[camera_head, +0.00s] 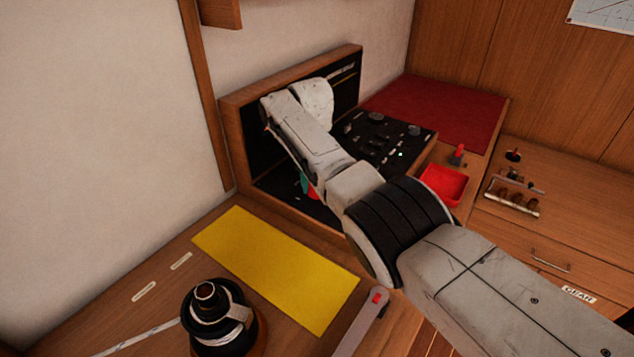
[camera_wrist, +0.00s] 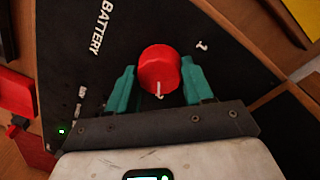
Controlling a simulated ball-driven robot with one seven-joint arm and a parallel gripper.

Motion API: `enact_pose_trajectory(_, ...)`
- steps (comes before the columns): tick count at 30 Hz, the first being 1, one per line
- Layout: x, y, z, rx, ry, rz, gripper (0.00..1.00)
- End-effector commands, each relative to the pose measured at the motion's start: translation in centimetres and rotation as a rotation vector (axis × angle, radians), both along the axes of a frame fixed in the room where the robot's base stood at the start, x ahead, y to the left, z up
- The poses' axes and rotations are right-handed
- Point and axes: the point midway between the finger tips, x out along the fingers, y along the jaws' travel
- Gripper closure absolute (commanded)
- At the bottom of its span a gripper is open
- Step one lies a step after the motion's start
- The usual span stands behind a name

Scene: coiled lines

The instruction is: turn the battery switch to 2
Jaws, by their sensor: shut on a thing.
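The battery switch is a round red knob (camera_wrist: 160,72) on a black panel marked BATTERY, seen in the wrist view. A white mark on the knob's face lies near its edge on the side facing my palm. A small white numeral sits at the upper right of the knob; I cannot read it surely. Other small white lettering lies to the left. My gripper (camera_wrist: 160,84) has its teal fingers on either side of the knob and is shut on it. In the head view my arm hides most of the switch; a bit of red (camera_head: 313,193) shows beside a teal finger.
The black panel (camera_head: 365,135) with several small controls stands in a wooden frame. A yellow mat (camera_head: 275,265) lies in front, with a dark winch (camera_head: 218,320) nearer. A red tray (camera_head: 443,185) and a dark red mat (camera_head: 430,105) lie to the right.

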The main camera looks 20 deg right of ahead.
Motion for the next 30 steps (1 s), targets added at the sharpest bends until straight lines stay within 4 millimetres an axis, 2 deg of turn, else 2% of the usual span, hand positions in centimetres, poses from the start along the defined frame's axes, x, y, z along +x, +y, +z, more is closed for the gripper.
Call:
enact_pose_trajectory(17, 0.12, 0.00, 0.16, 0.000, -0.005, -0.037, 0.79)
enact_pose_trajectory(18, 0.12, 0.00, 0.16, 0.000, -0.005, -0.037, 0.48)
enact_pose_trajectory(26, 0.06, 0.00, 0.09, 0.000, -0.002, -0.036, 0.23)
enact_pose_trajectory(30, 0.04, 0.00, 0.06, 0.000, -0.001, -0.036, 0.23)
